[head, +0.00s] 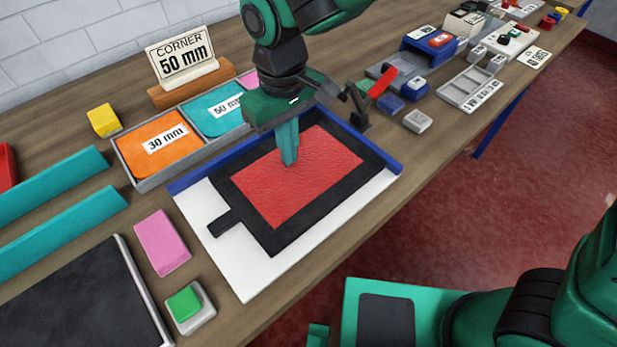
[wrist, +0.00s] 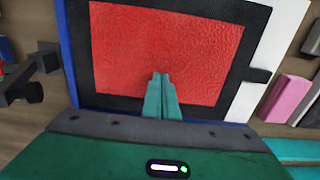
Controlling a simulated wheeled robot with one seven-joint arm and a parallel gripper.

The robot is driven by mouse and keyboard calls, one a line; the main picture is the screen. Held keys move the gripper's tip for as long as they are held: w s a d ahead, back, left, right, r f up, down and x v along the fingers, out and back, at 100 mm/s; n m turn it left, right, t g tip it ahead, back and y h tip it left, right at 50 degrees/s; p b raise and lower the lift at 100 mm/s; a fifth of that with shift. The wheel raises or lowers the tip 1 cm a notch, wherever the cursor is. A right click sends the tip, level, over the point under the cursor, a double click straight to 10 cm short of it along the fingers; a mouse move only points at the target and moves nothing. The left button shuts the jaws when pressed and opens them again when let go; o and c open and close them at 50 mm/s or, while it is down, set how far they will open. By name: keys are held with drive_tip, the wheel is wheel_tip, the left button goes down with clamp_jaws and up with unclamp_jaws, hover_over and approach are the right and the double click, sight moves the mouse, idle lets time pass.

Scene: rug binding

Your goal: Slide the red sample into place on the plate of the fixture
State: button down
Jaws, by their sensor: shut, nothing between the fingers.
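The red sample (head: 300,178) is a textured red rectangle bordered by a wide black band (head: 262,238) with a short tab at its left. It lies flat on the white plate (head: 245,279) of the fixture. A blue rail (head: 200,177) runs along the plate's back edge, close to the black band. My gripper (head: 289,163) is shut and empty, fingers pointing down over the back part of the red area. In the wrist view the sample (wrist: 200,45) lies beneath the closed fingertips (wrist: 160,75). I cannot tell whether the fingertips touch it.
A clamp with a red handle (head: 381,83) stands at the plate's back right corner. A grey tray (head: 140,183) with orange and teal pieces is behind the rail. A pink block (head: 162,242) and a green-topped block (head: 188,305) stand left of the plate. The front table edge is clear.

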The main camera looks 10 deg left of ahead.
drive_tip(key=shift+a+f, duration=0.1)
drive_tip(key=shift+f, duration=0.05)
drive_tip(key=shift+w+a, duration=0.5)
drive_tip(key=shift+w+a, duration=0.4)
drive_tip(key=shift+a, duration=0.05)
idle(0.5)
drive_tip(key=shift+w+d, duration=0.15)
drive_tip(key=shift+d, duration=0.05)
idle(0.4)
drive_tip(key=shift+w+d, duration=0.15)
drive_tip(key=shift+w+d, duration=0.35)
drive_tip(key=shift+w, duration=0.1)
idle(0.4)
drive_tip(key=shift+r, duration=0.2)
wheel_tip(320, 180, up, 7)
idle(1.0)
